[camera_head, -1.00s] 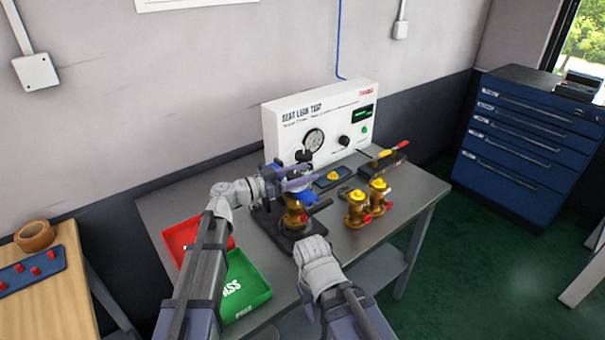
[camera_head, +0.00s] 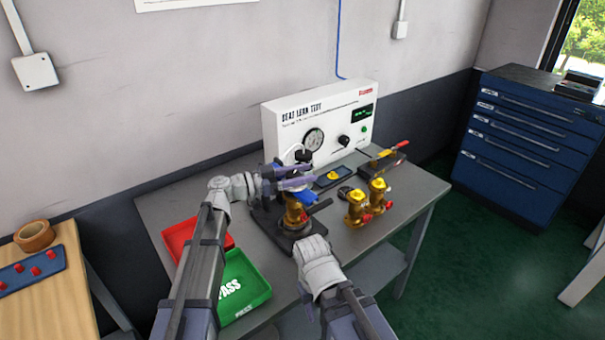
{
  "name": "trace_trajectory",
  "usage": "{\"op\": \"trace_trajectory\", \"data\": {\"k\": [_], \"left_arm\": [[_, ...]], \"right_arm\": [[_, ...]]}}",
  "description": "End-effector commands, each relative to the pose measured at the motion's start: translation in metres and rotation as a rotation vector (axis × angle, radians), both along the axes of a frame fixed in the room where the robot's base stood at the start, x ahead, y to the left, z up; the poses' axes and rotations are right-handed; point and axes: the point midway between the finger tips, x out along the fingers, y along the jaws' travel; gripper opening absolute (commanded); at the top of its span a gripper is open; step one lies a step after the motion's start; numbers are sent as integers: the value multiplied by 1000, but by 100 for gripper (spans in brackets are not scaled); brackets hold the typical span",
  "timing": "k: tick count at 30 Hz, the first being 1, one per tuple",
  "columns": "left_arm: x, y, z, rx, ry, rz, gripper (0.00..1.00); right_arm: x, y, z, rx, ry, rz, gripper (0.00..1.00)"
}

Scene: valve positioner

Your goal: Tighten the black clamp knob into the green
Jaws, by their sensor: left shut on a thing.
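My left gripper (camera_head: 305,178) is at the top of a clamp fixture on the grey bench. It is shut at the fixture's head, where a black knob-like part (camera_head: 302,156) shows just above the fingers. The grip itself is mostly hidden by the fingers. A blue part (camera_head: 296,198) of the fixture shows below the fingers. A brass valve (camera_head: 294,216) stands under it on the dark base (camera_head: 283,237). My right gripper's wrist (camera_head: 318,266) is in front of the base; its fingertips cannot be made out. No green mark on the clamp can be made out.
A white leak test panel (camera_head: 284,126) with a gauge stands behind. Two brass valves (camera_head: 356,208) (camera_head: 378,192) stand right of the fixture. A red tray (camera_head: 180,232) and a green PASS tray (camera_head: 244,284) lie left. The bench's right end (camera_head: 425,190) is clear.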

Motion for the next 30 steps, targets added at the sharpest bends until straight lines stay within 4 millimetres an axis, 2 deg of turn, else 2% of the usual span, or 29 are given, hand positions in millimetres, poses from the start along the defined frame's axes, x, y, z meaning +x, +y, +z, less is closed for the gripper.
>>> {"op": "trace_trajectory", "data": {"k": [5,6,13,22,30], "left_arm": [[0,0,0,0,0,2,0],[0,0,0,0,0,2,56],[0,0,0,0,0,2,82],[-1,3,0,0,0,3,83],[-13,42,0,0,0,5,83]], "right_arm": [[0,0,0,0,0,0,49],[0,0,0,0,0,0,49],[0,0,0,0,0,0,49],[0,0,0,0,0,0,49],[0,0,0,0,0,0,49]]}}
